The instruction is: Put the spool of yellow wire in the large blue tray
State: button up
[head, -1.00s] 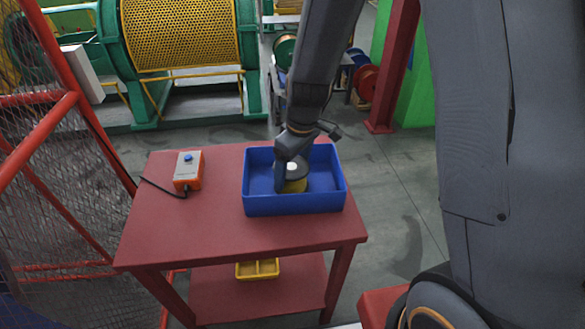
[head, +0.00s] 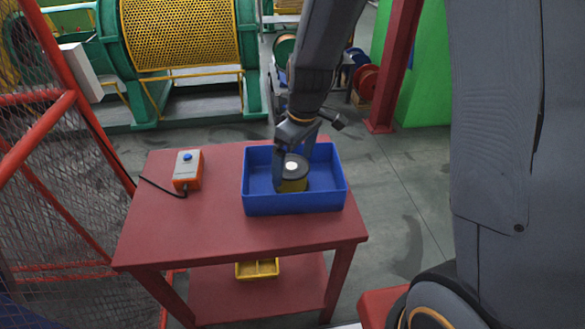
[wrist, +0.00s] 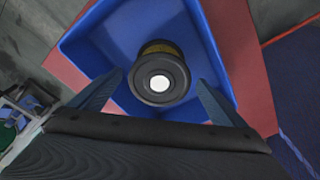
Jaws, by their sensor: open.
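The spool of yellow wire (head: 293,175) stands upright inside the large blue tray (head: 296,204), with its dark flange and white centre facing up. In the wrist view the spool (wrist: 160,76) sits over the tray floor, with a little yellow showing below its upper flange, and the blue tray (wrist: 82,50) surrounds it. My gripper (head: 292,150) is just above and behind the spool. In the wrist view my gripper (wrist: 158,88) is open, its two fingers spread to either side with gaps between them and the spool. The arm hides part of the tray's back.
The tray rests on a red table (head: 180,235). An orange control box (head: 187,170) with a blue button and a cable lies left of the tray. A small yellow tray (head: 257,268) is on the lower shelf. A red mesh guard (head: 50,180) stands at left.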

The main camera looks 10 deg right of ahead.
notch_tip(320, 180, up, 9)
jog(key=s+d+b, duration=0.1)
jog(key=b, duration=0.1)
jog(key=s+d+f+m+h, duration=0.1)
jog(key=s+d+f+m, duration=0.3)
jog(key=s+d+m, duration=0.5)
jog(key=s, duration=0.3)
jog(key=shift+d+f, duration=0.35)
jog(key=shift+w, duration=0.1)
